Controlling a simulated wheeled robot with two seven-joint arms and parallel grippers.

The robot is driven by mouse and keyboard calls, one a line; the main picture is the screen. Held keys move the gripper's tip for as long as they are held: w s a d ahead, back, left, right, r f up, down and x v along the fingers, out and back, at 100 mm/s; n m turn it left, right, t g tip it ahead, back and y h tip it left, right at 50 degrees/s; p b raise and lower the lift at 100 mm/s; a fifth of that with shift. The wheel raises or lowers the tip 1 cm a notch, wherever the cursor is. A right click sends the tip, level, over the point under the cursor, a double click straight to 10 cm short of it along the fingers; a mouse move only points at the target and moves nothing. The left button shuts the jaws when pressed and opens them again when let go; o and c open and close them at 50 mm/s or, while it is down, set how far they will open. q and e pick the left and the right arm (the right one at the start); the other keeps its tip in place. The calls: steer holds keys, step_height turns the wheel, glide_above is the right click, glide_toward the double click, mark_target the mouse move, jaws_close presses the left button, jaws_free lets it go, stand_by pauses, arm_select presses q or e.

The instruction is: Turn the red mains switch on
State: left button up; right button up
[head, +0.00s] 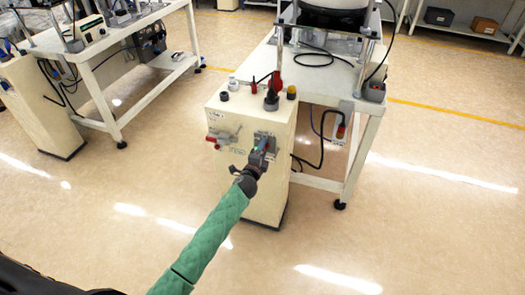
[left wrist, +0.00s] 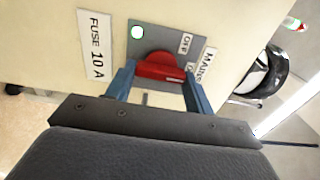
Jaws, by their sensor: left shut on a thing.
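The red mains switch (left wrist: 158,66) sits on a grey plate (left wrist: 168,36) on the front of the cream cabinet (head: 226,117). Labels reading OFF and MAINS are beside it; another label is partly covered by a finger. In the head view the gripper hides the switch. My right gripper is not in view.
A FUSE 10 A label (left wrist: 95,45) is left of the plate. A valve with a red handle (head: 217,138) is left of the switch. Red, black and yellow controls (head: 291,92) top the cabinet. A table (head: 325,85) adjoins it; a black cable hangs beside. Open floor lies in front.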

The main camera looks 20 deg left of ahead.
arm_select(q)
steer(key=shift+f, duration=0.1)
steer(key=o, duration=0.7)
steer(key=s, duration=0.8)
steer(key=shift+b, duration=0.45)
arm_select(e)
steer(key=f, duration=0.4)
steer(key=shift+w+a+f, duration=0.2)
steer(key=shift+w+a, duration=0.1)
arm_select(q)
steer(key=shift+a, duration=0.1)
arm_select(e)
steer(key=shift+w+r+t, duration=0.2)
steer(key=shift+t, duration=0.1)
arm_select(q)
steer(key=shift+a, duration=0.1)
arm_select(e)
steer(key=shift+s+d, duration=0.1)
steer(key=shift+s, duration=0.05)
